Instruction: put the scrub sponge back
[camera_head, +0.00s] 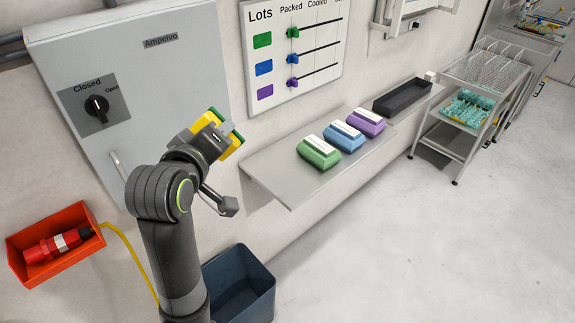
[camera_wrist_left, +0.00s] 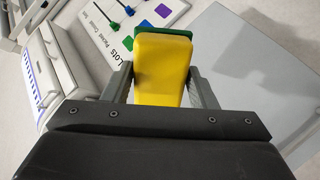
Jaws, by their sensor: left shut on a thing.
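The scrub sponge (camera_head: 229,150) is a yellow block with a green layer on one face. My left gripper (camera_head: 212,137) is shut on it and holds it up in the air, in front of the wall between the grey cabinet and the shelf. In the left wrist view the yellow side of the sponge (camera_wrist_left: 162,62) sits between the two fingers of my left gripper (camera_wrist_left: 163,88), with the green layer at the top. My right gripper is not in view.
A wall shelf (camera_head: 262,176) bears green, blue and purple cartons and a dark empty tray (camera_head: 402,97). A grey cabinet (camera_head: 135,70) hangs behind my arm. A dark bin (camera_head: 240,285) and red box (camera_head: 55,243) are below. Floor at right is clear before a trolley (camera_head: 455,140).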

